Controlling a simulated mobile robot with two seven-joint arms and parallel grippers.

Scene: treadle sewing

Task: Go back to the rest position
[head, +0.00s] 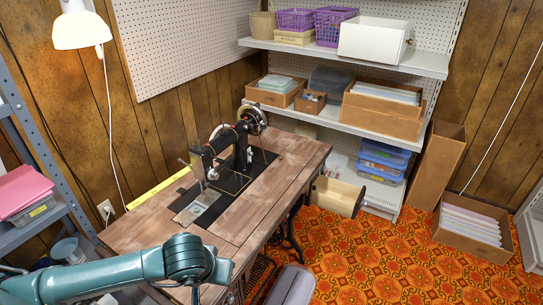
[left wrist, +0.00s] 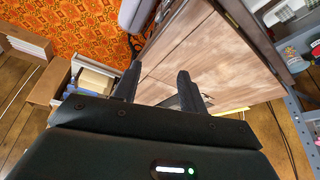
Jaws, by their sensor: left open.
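My left arm comes in from the lower left of the head view, in front of the near end of the wooden sewing table (head: 280,175). Its gripper is mostly cut off at the bottom edge there. In the left wrist view my left gripper (left wrist: 158,84) is open, with its two dark fingers apart and nothing between them. The table top (left wrist: 190,50) shows beyond the fingers. A black treadle sewing machine (head: 240,150) stands on the table. My right gripper is in neither view.
Shelves with boxes and purple baskets (head: 335,27) line the back. A cardboard box (head: 472,228) sits on the orange patterned carpet (head: 385,260), which is open at right.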

